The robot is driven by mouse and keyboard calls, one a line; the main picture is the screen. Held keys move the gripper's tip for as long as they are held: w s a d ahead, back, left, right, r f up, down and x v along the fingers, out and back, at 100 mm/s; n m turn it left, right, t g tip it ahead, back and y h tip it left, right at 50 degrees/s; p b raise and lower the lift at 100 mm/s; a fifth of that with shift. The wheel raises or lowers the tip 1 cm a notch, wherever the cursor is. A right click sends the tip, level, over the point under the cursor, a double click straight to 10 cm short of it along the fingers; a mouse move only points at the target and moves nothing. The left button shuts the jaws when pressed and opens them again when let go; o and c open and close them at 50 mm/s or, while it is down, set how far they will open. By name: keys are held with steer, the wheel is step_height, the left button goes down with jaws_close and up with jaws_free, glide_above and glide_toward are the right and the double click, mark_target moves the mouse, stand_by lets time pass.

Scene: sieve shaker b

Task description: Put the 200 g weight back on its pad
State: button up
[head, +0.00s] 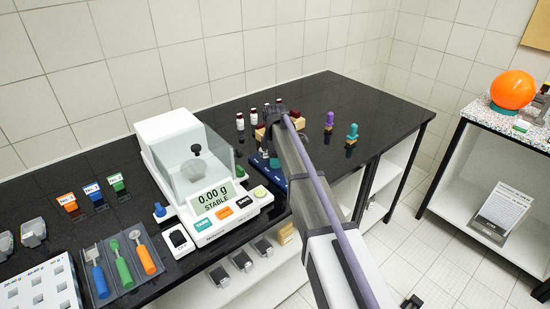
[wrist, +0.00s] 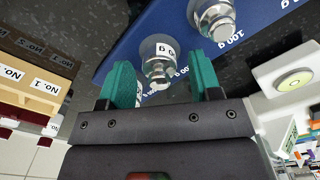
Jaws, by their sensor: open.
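My gripper (wrist: 160,66) is open, with a teal finger on each side of a small shiny metal weight (wrist: 157,70). A gap shows beside the weight, which stands on or just over the blue weight tray (wrist: 120,50); the exact contact is unclear. The white label by it is only partly readable, ending in "0 g", so I cannot confirm it is the 200 g weight. A second metal weight (wrist: 214,20) stands next to a "100 g" mark. In the head view my arm hides the gripper and much of the blue tray (head: 281,182).
The balance (head: 225,212) left of the tray reads 0.00 g, stable, with a dark-knobbed object (head: 196,151) in its chamber. In the wrist view a wooden block (wrist: 45,65) with numbered labels is left of my fingers. The balance's bubble level (wrist: 293,82) is close on the right.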

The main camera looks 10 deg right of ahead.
steer(key=shift+r, duration=0.1)
step_height(320, 180, up, 12)
steer(key=r+p, duration=0.1)
steer(key=p, duration=1.2)
steer(key=s+f+m+b, duration=0.1)
steer(key=s+m, duration=0.7)
steer(key=s, duration=0.9)
steer(key=s+f+m+b, duration=0.2)
steer(key=s+m, duration=0.6)
steer(key=s, duration=0.8)
steer(key=shift+s+f+b, duration=0.3)
steer(key=shift+s+f, duration=0.05)
steer(key=shift+f, duration=0.05)
steer(key=shift+d, duration=0.1)
